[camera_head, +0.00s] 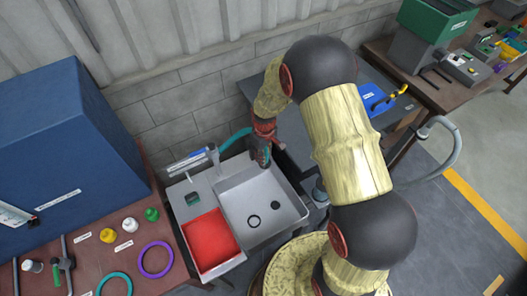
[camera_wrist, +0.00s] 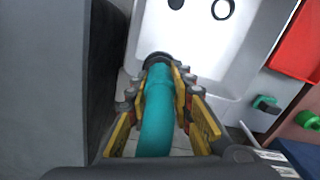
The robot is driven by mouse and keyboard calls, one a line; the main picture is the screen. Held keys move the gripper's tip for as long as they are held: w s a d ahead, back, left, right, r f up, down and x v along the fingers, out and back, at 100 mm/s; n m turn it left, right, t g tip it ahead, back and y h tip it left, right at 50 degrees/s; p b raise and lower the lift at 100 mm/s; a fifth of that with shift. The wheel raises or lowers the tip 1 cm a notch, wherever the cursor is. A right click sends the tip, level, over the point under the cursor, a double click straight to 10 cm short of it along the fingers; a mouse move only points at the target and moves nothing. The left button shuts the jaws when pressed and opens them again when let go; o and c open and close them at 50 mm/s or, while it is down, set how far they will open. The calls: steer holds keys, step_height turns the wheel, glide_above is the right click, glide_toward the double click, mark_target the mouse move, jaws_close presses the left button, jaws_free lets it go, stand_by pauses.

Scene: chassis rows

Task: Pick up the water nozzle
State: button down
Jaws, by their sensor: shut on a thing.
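The water nozzle (camera_wrist: 158,58) shows in the wrist view as a dark end on a thick teal hose (camera_wrist: 157,125). My gripper (camera_wrist: 160,88) is shut on it, with yellow-and-dark fingers on both sides of the teal part. The dark end points toward the sink basin. In the head view my gripper (camera_head: 262,158) is at the back edge of the sink, and a piece of the teal hose (camera_head: 234,139) curves out to its left. The nozzle is mostly hidden by my gripper there.
A faucet (camera_head: 214,157) stands behind. Left is a bench with coloured rings and caps by a blue cabinet (camera_head: 65,150). A wall is close behind.

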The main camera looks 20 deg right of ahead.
steer(key=shift+r, duration=0.1)
step_height(320, 180, up, 10)
steer(key=shift+f, duration=0.1)
stand_by(0.5)
